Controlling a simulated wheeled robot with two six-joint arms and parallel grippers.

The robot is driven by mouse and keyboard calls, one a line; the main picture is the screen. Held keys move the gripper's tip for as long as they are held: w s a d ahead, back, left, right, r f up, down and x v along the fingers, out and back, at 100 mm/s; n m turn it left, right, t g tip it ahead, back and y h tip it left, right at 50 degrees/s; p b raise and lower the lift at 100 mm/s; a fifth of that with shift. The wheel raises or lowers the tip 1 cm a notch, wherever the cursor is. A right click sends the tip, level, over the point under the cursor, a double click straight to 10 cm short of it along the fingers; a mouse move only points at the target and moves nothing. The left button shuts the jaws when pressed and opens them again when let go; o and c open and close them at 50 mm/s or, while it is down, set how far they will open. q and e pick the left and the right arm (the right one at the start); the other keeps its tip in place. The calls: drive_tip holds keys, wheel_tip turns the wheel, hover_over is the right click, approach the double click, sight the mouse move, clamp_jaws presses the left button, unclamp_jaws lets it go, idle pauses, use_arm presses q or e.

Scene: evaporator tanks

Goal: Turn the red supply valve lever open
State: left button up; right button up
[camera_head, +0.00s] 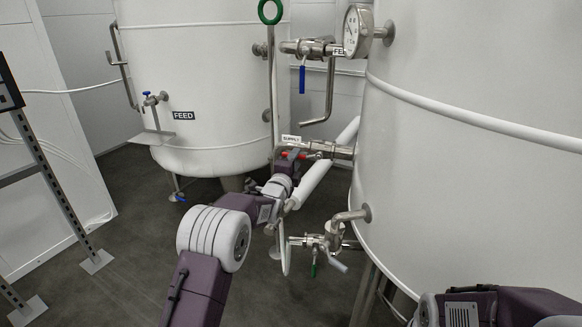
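The red supply valve lever (303,156) is on the pipe under the SUPPLY label (291,139), left of the large right tank. Only small red parts show. My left gripper (290,154) is at this lever and covers most of it. The fingers are small and dark here, so I cannot tell whether they are open or shut on the lever. The lever's exact angle is hidden. Part of my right arm shows in the bottom right corner, and its gripper is out of view.
The right tank (480,190) fills the right side. A blue-handled valve (302,79) and a gauge (351,31) sit above the supply pipe. A green-handled valve (314,269) is below. The FEED tank (215,80) stands behind. A metal frame (60,185) is at left.

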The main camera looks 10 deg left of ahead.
use_arm(q)
drive_tip(key=s, duration=0.4)
drive_tip(key=s+a, duration=0.1)
drive_tip(key=s, duration=0.1)
drive_tip(key=shift+w+d, duration=0.1)
